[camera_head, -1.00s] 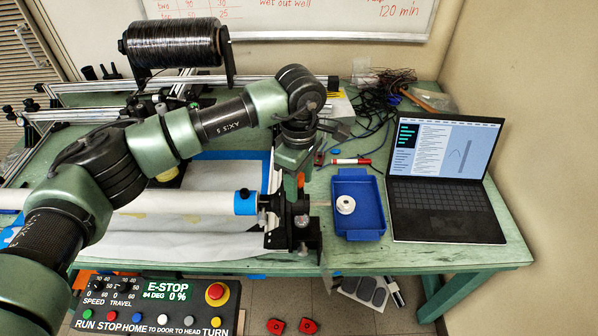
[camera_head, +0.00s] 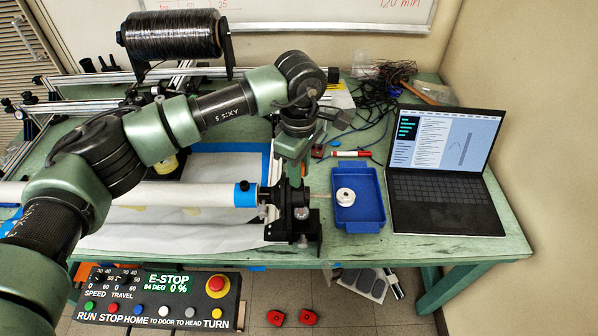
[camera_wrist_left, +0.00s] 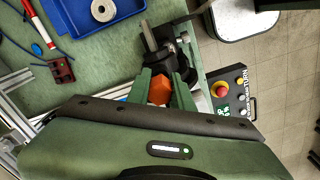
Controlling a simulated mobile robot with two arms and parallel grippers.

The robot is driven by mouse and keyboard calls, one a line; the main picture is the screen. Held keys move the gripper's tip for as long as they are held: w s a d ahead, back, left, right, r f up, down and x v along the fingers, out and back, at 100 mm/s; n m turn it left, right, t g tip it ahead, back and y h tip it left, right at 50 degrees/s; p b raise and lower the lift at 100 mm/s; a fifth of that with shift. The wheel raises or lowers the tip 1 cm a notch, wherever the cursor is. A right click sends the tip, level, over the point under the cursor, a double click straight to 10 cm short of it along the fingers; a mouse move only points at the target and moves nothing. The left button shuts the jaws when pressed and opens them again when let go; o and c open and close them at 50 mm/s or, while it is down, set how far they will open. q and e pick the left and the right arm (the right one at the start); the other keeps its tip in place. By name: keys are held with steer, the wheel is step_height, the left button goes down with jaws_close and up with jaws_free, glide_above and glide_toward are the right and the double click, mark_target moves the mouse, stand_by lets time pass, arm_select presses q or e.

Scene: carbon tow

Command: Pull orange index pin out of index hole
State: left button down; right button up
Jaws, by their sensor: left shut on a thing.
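The orange index pin (camera_wrist_left: 158,90) shows in the left wrist view as an orange knob between the two green fingers of my left gripper (camera_wrist_left: 161,86). The gripper is shut on the knob. In the head view my left gripper (camera_head: 294,172) points down at the black headstock (camera_head: 303,218) at the right end of the white tube (camera_head: 150,194). The fingers hide the pin there. The index hole and the pin's shank are hidden, so I cannot tell how deep the pin sits. My right gripper is in neither view.
A blue tray (camera_head: 358,212) with a white ring (camera_head: 345,197) stands just right of the headstock, beside an open laptop (camera_head: 440,200). A red marker (camera_head: 350,154) lies behind the tray. A control box (camera_head: 155,298) with an E-stop button is at the front.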

arm_select(q)
steer(key=shift+s+r, duration=0.1)
steer(key=shift+r, duration=0.7)
steer(key=shift+r+p, duration=0.3)
steer(key=shift+r, duration=0.4)
steer(key=shift+r, duration=1.5)
steer(key=shift+r, duration=0.1)
steer(key=shift+r+p, duration=0.45)
steer(key=shift+r, duration=0.95)
steer(key=shift+r+p, duration=0.35)
steer(key=shift+r, duration=1.15)
